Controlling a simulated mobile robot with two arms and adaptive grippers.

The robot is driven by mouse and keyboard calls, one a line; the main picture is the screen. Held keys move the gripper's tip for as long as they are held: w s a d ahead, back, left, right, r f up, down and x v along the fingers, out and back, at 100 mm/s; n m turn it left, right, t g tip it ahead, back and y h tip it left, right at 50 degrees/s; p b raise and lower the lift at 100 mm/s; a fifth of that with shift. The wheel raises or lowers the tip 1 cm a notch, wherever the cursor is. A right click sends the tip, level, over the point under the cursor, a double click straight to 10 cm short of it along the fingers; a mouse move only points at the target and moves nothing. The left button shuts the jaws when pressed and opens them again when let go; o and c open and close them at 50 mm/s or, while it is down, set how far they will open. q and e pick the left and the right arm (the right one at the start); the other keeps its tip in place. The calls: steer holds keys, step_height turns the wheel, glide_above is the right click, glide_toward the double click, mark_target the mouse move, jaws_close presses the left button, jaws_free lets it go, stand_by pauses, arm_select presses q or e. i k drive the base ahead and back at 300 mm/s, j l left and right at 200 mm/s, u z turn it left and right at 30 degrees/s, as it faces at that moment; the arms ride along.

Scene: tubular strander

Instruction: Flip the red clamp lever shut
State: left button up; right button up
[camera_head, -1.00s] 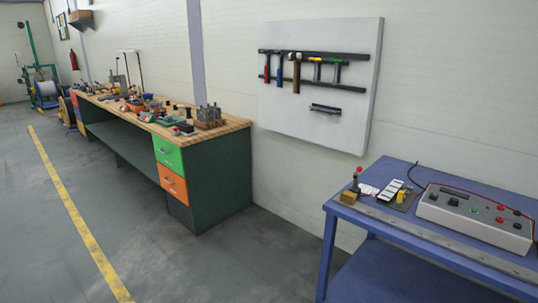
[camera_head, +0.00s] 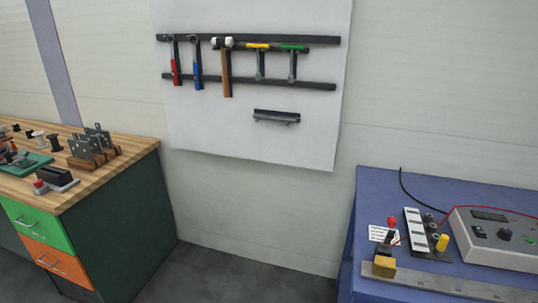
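A small lever with a red knob (camera_head: 391,222) stands on the blue table at the lower right. Its dark shaft rises at a tilt behind a brass-coloured block (camera_head: 384,266). The lever looks raised rather than flat, but its clamp is too small to make out clearly. A white label (camera_head: 379,234) lies beside it. Neither of my grippers is in view.
The blue table (camera_head: 375,190) also carries a grey control box (camera_head: 500,240), a strip with white segments (camera_head: 415,232), a yellow part (camera_head: 442,243) and a metal rail (camera_head: 450,283). A wooden workbench (camera_head: 120,160) stands left. A tool board (camera_head: 220,130) hangs behind. Floor shows between bench and table.

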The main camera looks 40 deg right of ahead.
mark_target(391, 221)
steer(key=i+z, duration=0.2)
steer(key=i, duration=0.4)
steer(key=i+j+z, duration=0.15)
steer(key=i, duration=0.45)
steer(key=i+z, duration=0.2)
steer(key=z, duration=0.25)
steer(key=i+z, duration=0.15)
steer(key=z, duration=0.25)
steer(key=i+j+z, duration=0.15)
steer(key=z, duration=0.3)
steer(key=i+z, duration=0.15)
steer(key=z, duration=0.3)
steer(key=i+z, duration=0.2)
steer(key=z, duration=0.25)
steer(key=i+z, duration=0.15)
steer(key=z, duration=0.35)
steer(key=i+j+z, duration=0.1)
steer(key=z, duration=0.35)
steer(key=i+j+z, duration=0.1)
steer(key=j+z, duration=0.15)
steer(key=z, duration=0.2)
steer(key=i+j+z, duration=0.1)
steer(key=j+z, duration=0.15)
steer(key=z, duration=0.2)
